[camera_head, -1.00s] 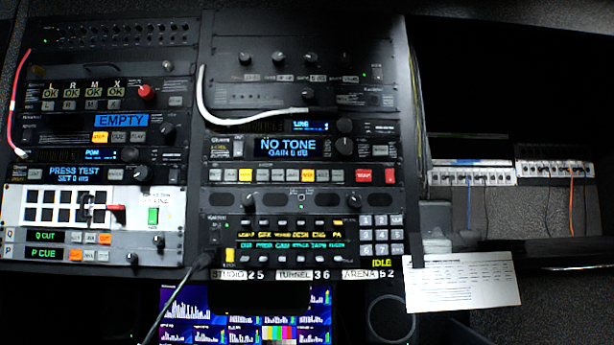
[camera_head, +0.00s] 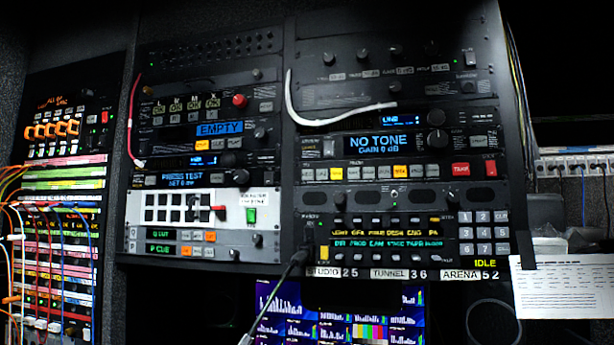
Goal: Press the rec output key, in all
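No gripper of mine is in view. I cannot read a key marked as rec output. A unit with a blue EMPTY display (camera_head: 219,129) has a short row of keys beneath it, with one lit orange key (camera_head: 202,145) at its left. In the right rack, below the NO TONE display (camera_head: 378,142), runs a row of small keys; one lit yellow key (camera_head: 400,172) stands out. A red key (camera_head: 460,169) sits at the right of that row. The small lettering on these keys is too blurred to read.
A patch bay (camera_head: 62,230) with many coloured cords stands at the left. A white cable (camera_head: 330,120) loops over the right rack. A black cable (camera_head: 275,300) hangs before the screen (camera_head: 340,312). A paper sheet (camera_head: 562,287) hangs at the lower right.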

